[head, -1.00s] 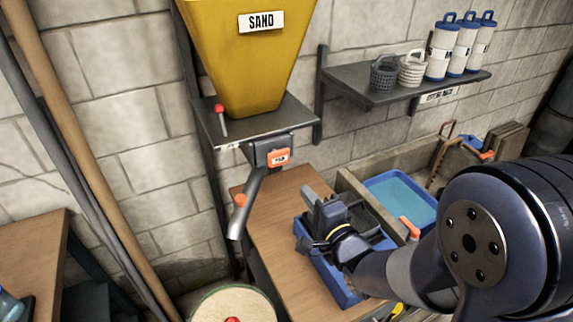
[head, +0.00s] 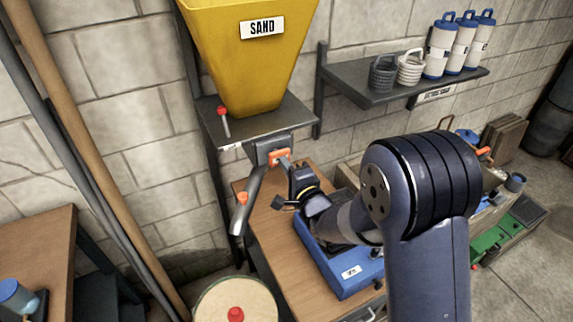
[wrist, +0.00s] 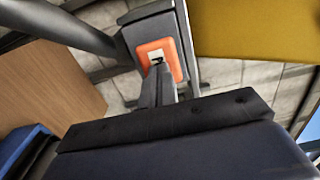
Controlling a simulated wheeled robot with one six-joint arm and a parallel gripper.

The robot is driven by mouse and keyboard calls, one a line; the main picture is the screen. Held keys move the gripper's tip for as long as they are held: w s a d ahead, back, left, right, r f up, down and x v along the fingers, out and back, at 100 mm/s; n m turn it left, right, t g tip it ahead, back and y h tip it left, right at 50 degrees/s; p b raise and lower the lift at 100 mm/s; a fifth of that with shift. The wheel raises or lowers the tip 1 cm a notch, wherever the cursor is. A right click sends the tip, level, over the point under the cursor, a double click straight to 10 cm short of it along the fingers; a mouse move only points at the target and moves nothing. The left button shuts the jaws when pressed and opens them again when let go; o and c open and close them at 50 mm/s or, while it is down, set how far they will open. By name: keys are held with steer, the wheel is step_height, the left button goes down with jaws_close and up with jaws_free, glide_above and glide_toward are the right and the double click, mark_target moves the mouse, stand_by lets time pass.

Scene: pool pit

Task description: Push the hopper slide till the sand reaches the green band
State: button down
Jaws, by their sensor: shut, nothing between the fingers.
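The yellow hopper (head: 248,70) labelled SAND stands at the back, on a dark shelf. Under it is a grey housing with an orange labelled slide plate (head: 275,155), also in the wrist view (wrist: 174,62). A grey spout (head: 252,190) with an orange knob angles down from the housing. My gripper (head: 286,163) is shut and empty, its tips right in front of the orange plate. In the wrist view the fingertips (wrist: 158,72) overlap the plate's lower part; I cannot tell whether they touch it. No sand and no green band can be seen.
A blue tray (head: 346,282) sits on the wooden bench (head: 272,245) below my arm. A round pale lid with a red knob (head: 235,313) is below the spout. A red-tipped lever (head: 224,120) stands on the hopper shelf. A wall shelf (head: 375,93) holds baskets and canisters.

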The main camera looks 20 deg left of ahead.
mark_target(278, 155)
steer(key=b+x, duration=0.4)
steer(key=shift+w+a+f, duration=0.1)
steer(key=shift+a+f, duration=0.05)
steer(key=shift+f, duration=0.05)
steer(key=shift+w+a+r, duration=0.1)
steer(key=shift+w+a, duration=0.1)
steer(key=shift+a, duration=0.05)
steer(key=shift+r, duration=0.25)
steer(key=shift+b, duration=0.4)
